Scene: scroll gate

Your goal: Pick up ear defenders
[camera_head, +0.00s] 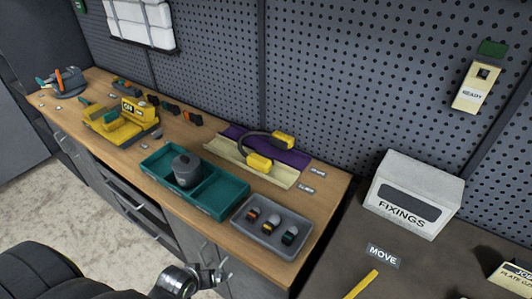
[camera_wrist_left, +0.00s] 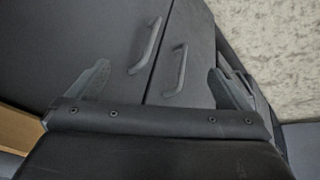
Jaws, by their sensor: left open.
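The ear defenders (camera_head: 259,162), with two yellow cups and a dark curved headband, lie at the back right of the wooden bench. They rest across a cream and purple holder or sheet (camera_head: 230,153). My left gripper (camera_head: 224,272) is low in front of the bench, well apart from the ear defenders. In the left wrist view my left gripper (camera_wrist_left: 160,85) is open and empty, with cabinet fronts and handles beyond its fingers. The ear defenders do not show in that view. My right gripper is not in view.
A teal tray (camera_head: 151,171) holding a dark grey pot (camera_head: 187,170) and a grey tray (camera_head: 247,235) with several small items stand before the ear defenders. Yellow equipment (camera_head: 120,122) is to the left. A pegboard wall (camera_head: 330,90) rises behind. A white FIXINGS box (camera_head: 412,190) stands right.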

